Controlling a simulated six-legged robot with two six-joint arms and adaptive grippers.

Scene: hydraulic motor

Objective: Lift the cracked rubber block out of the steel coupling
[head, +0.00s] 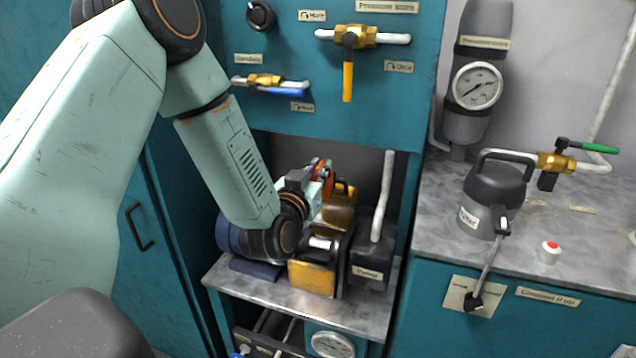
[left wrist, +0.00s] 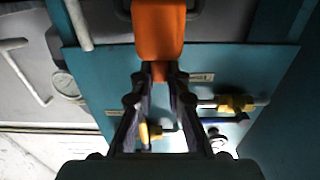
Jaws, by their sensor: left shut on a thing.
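My left arm reaches down into the recess of the teal cabinet. My left gripper (head: 312,190) is partly hidden by its own wrist there. In the left wrist view the gripper (left wrist: 160,76) is shut on an orange block (left wrist: 158,32), which I take for the rubber block; no crack can be made out. The orange block (head: 326,172) shows in the head view above the motor assembly. A pale metal part (head: 320,243), perhaps the steel coupling, shows beside my wrist. Whether the block is clear of the coupling cannot be told. My right gripper is not in view.
A yellow guard (head: 312,279) and a dark pump block (head: 371,268) with an upright pipe (head: 383,195) crowd the recess. Valves (head: 348,40) stick out of the panel above. A grey can (head: 494,195) stands on the right counter.

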